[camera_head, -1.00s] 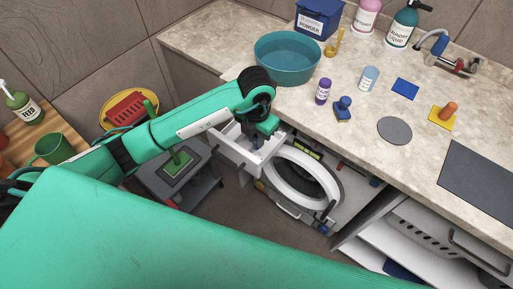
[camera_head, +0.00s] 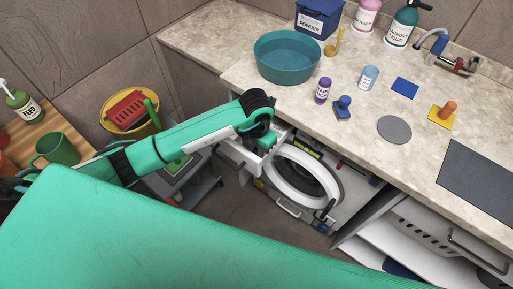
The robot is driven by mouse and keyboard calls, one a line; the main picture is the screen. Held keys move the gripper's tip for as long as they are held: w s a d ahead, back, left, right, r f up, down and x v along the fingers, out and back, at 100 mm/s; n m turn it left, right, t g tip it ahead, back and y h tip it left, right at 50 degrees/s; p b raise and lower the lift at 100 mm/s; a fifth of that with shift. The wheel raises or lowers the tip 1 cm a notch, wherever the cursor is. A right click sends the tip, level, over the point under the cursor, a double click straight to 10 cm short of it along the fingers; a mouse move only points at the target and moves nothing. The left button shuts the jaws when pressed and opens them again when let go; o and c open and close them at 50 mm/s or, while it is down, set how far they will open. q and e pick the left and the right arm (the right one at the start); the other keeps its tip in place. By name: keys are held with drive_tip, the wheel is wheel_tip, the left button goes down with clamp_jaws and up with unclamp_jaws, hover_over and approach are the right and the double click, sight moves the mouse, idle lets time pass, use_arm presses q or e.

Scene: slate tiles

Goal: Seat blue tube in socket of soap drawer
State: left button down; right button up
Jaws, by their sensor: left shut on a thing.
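The white soap drawer (camera_head: 237,155) is pulled out of the washing machine below the counter, and my left arm covers much of it. My left gripper (camera_head: 265,148) points down over the drawer, at its right part. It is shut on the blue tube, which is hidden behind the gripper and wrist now. The socket is hidden too, so I cannot tell whether the tube touches it. My right gripper is not in view.
The washer's round door (camera_head: 305,178) is just right of the drawer. The counter edge rises behind my wrist, with a teal basin (camera_head: 287,60), a purple bottle (camera_head: 323,90) and a blue stamp-like thing (camera_head: 342,108) on it. A grey cart (camera_head: 195,188) stands left of the drawer.

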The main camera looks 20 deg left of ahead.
use_arm(q)
drive_tip(key=shift+s+f, duration=0.1)
drive_tip(key=shift+f, duration=0.3)
drive_tip(key=shift+s+f+b, duration=0.1)
drive_tip(key=shift+b, duration=0.2)
drive_tip(key=c, duration=1.6)
unclamp_jaws()
drive_tip(key=shift+s+f, duration=0.1)
drive_tip(key=shift+r, duration=0.2)
drive_tip(key=shift+r+p, duration=0.35)
drive_tip(key=shift+p, duration=0.25)
drive_tip(key=shift+w+r+b, duration=0.2)
drive_tip(key=shift+r+b, duration=0.1)
drive_tip(key=shift+r, duration=0.2)
wheel_tip(320, 180, up, 12)
drive_tip(key=b, duration=0.1)
drive_tip(key=shift+f, duration=0.25)
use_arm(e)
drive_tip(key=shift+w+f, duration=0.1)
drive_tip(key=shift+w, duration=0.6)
use_arm(q)
drive_tip(key=shift+w, duration=0.1)
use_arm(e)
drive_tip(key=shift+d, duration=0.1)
